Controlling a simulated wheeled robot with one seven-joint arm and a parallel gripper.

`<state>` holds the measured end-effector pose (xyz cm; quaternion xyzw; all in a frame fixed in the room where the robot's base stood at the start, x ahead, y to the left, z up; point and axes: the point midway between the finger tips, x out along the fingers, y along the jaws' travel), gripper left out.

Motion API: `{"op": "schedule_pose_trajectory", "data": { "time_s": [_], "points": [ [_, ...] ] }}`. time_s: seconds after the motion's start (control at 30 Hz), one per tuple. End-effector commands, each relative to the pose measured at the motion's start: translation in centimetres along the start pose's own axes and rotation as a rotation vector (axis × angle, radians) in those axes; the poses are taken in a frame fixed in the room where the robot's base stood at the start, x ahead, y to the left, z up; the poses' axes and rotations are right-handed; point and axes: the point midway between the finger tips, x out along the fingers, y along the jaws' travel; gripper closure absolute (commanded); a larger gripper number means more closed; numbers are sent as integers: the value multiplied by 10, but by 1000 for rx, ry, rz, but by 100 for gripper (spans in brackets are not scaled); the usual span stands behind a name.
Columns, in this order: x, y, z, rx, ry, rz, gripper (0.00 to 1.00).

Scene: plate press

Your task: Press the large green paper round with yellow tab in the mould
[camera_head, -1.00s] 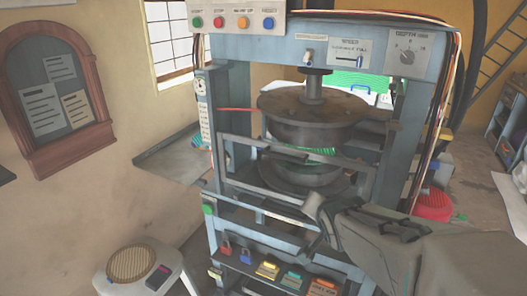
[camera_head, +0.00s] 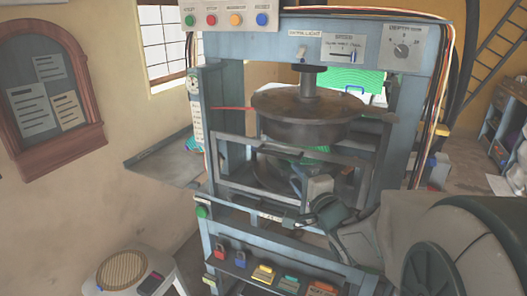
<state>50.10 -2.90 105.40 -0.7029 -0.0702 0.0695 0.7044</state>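The press (camera_head: 216,155) stands in the middle, a light blue frame with a dark round upper die (camera_head: 308,118) hanging on a thick rod. Below it is the lower die of the mould (camera_head: 268,172), mostly hidden by bars and my arm. A strip of green (camera_head: 320,154) shows between the two dies, probably the paper round; no yellow tab is visible on it. The upper die is apart from the lower one. My gripper (camera_head: 298,182) reaches into the front opening by the lower die. Its fingers are small and partly hidden, so I cannot tell their opening.
Grey guard bars (camera_head: 285,150) cross the press front. A button panel (camera_head: 224,17) has green, red, orange and blue buttons; a lever panel (camera_head: 342,48) and dial (camera_head: 401,49) sit beside it. A stool (camera_head: 134,287) holds a tan round disc (camera_head: 122,271). Coloured padlocks and blocks line the lower shelf.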

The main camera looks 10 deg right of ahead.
Motion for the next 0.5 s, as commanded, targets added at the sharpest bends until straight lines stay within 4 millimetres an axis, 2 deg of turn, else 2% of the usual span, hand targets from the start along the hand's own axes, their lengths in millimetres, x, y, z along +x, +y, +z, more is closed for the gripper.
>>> {"op": "schedule_pose_trajectory", "data": {
  "time_s": [0.13, 0.5],
  "points": [
    [21, 0, 0, 1, -1, 2, 67],
    [94, 1, 0, 0, 0, 1, 67]
  ]
}}
